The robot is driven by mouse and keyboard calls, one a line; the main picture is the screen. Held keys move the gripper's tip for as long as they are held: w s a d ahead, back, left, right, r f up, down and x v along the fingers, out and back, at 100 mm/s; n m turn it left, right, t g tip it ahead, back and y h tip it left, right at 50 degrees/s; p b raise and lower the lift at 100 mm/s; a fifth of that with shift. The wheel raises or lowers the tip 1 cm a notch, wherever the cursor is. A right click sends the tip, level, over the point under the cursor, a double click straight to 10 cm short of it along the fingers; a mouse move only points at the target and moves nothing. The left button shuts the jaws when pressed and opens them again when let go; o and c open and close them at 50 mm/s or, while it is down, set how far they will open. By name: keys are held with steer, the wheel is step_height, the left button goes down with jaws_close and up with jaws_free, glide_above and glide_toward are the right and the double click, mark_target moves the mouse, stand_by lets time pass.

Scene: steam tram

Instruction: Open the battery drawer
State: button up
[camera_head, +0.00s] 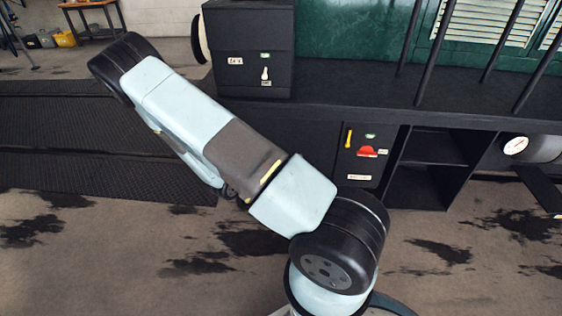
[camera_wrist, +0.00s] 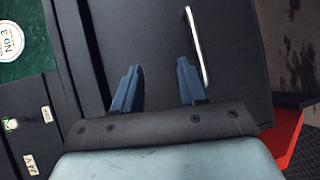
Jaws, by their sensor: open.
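My gripper (camera_wrist: 158,82) is open and empty in the wrist view, its two dark blue fingers apart. Ahead of it is a flat black front (camera_wrist: 160,35), likely the battery drawer. A straight pale metal handle (camera_wrist: 198,46) is on this front, just beyond and right of the right finger. The handle is not between the fingers. I cannot tell how far the fingertips are from the front. In the head view my arm stretches to the upper left, and neither the gripper nor this handle shows there.
In the wrist view, a "24V" label (camera_wrist: 31,164) is at the lower left and a red part (camera_wrist: 287,137) at the lower right.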

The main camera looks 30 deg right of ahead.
step_height(320, 180, down, 8)
steer(key=n+t+y, duration=0.1)
steer(key=n+t, duration=0.2)
steer(key=x, duration=1.4)
steer(key=shift+w+a+r, duration=0.15)
steer(key=shift+c, duration=0.4)
jaws_close()
